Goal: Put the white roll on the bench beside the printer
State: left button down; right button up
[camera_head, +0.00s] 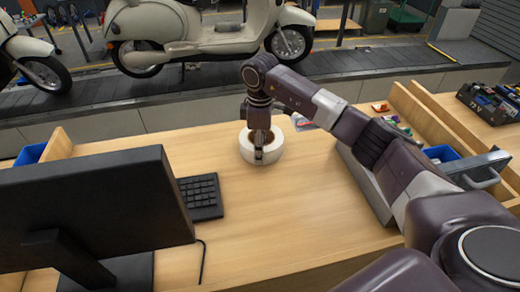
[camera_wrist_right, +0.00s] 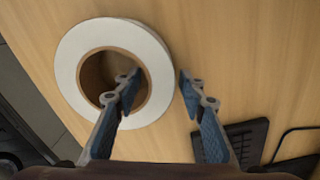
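The white roll (camera_head: 246,151) lies flat on the wooden bench (camera_head: 300,215), and its brown cardboard core faces up. In the right wrist view the roll (camera_wrist_right: 72,62) fills the upper left. My right gripper (camera_head: 260,158) points down at the roll. In the wrist view the gripper (camera_wrist_right: 159,80) is open, with one finger over the hole and the other outside the rim, so the roll's wall lies between them. I cannot tell whether either finger touches it. I cannot make out a printer for certain. My left gripper is not in view.
A black monitor (camera_head: 95,210) and keyboard (camera_head: 201,196) stand left of the roll, with a cable (camera_head: 202,262). Wooden dividers and a blue bin (camera_head: 442,154) are at the right. The bench's front middle is clear. A conveyor (camera_head: 215,84) carrying scooters runs behind.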

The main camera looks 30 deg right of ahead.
jog(key=shift+w+r, duration=0.1)
jog(key=shift+r, duration=0.2)
notch_tip(320, 180, up, 11)
jog(key=b, duration=0.3)
jog(key=shift+r, duration=0.2)
